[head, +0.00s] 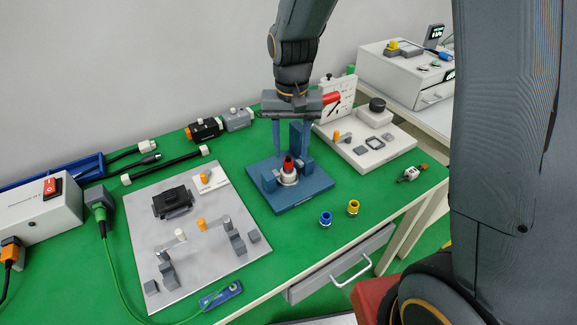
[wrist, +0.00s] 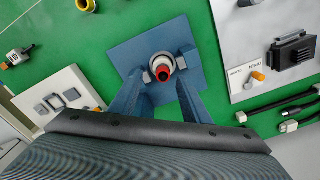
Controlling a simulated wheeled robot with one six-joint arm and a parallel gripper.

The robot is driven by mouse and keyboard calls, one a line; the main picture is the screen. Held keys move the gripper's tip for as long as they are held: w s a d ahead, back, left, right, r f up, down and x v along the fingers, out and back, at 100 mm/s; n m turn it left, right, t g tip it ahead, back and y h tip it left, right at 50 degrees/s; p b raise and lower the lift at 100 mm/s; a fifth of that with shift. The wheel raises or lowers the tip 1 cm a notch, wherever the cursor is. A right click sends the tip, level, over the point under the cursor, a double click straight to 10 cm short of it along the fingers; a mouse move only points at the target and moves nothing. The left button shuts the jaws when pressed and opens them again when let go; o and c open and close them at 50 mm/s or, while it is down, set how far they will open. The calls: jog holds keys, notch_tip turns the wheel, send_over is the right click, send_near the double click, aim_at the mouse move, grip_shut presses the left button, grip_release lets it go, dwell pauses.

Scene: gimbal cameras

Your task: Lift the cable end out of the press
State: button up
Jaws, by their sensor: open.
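The press (head: 290,198) is a blue square plate with small blue blocks, near the middle of the green table. A cable end with a red tip (head: 288,163) and a pale collar stands upright in it. My gripper (head: 288,150) is open and points down over the press, its two blue fingers on either side of the red tip. In the wrist view the cable end (wrist: 163,73) shows between the fingers of my gripper (wrist: 160,80). I cannot tell whether either finger touches it. The lower part of the cable end is hidden in the press.
A grey panel (head: 150,230) with clamps and orange knobs lies left of the press. A pale board (head: 385,160) stands on the right. A blue ring (head: 325,219) and a yellow ring (head: 353,207) sit in front. Black connectors (head: 204,130) lie behind.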

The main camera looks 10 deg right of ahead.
aim_at(288, 167)
jog(key=shift+w+a+f, duration=0.25)
jog(key=shift+w+a, duration=0.05)
jog(key=shift+a, duration=0.15)
jog(key=shift+w+a+f, duration=0.1)
jog(key=shift+f, duration=0.15)
jog(key=shift+d+f+p, duration=0.15)
jog(key=shift+f+p, duration=0.4)
jog(key=shift+f, duration=1.3)
jog(key=shift+d+f+p, duration=0.1)
jog(key=shift+f+p, duration=0.4)
jog(key=shift+f, duration=1.35)
jog(key=c, duration=0.7)
jog(key=shift+r, duration=0.1)
